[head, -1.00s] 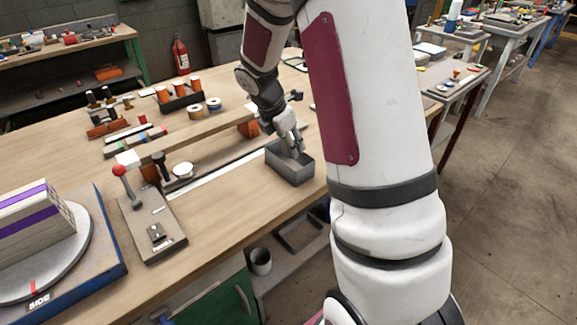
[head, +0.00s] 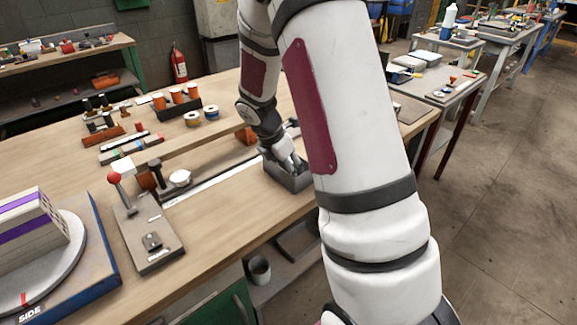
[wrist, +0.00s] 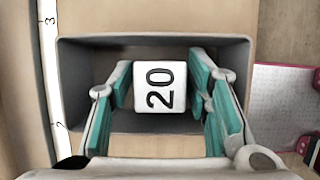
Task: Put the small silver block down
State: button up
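The small silver block (wrist: 160,87) shows in the wrist view as a pale cube with a black "20" on its upper face. It is within the walls of a grey open box (wrist: 215,43). My gripper (wrist: 161,72) reaches into the box, with its teal-padded fingers on either side of the block. Whether the block touches the box floor is unclear. In the head view the box (head: 291,183) stands near the table's front edge, and my gripper (head: 288,164) is partly hidden inside it.
A white scale strip (head: 212,180) runs along the wooden table (head: 225,220) left of the box. A red-knobbed lever plate (head: 150,235) and a turntable with a hollow brick (head: 28,225) stand further left. A red-edged board (wrist: 285,105) lies right of the box in the wrist view.

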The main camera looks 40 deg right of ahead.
jog(key=p+v, duration=0.2)
jog(key=v, duration=1.1)
jog(key=s+a+r+m+t+y, duration=0.1)
jog(key=s+a+r+m, duration=0.3)
jog(key=s+r+m, duration=0.15)
jog(key=s+a+r+m+y, duration=0.1)
jog(key=s+a+r+m, duration=0.3)
jog(key=s, duration=0.3)
jog(key=s+a+m+y, duration=0.1)
jog(key=s+a+m, duration=0.3)
jog(key=s, duration=0.4)
jog(key=s+a+r+m+t+y, duration=0.1)
jog(key=s+a+m, duration=0.3)
jog(key=s, duration=0.4)
jog(key=shift+s+a+m+y, duration=0.2)
jog(key=shift+a+m+y, duration=0.15)
jog(key=shift+m, duration=0.2)
jog(key=shift+r, duration=0.2)
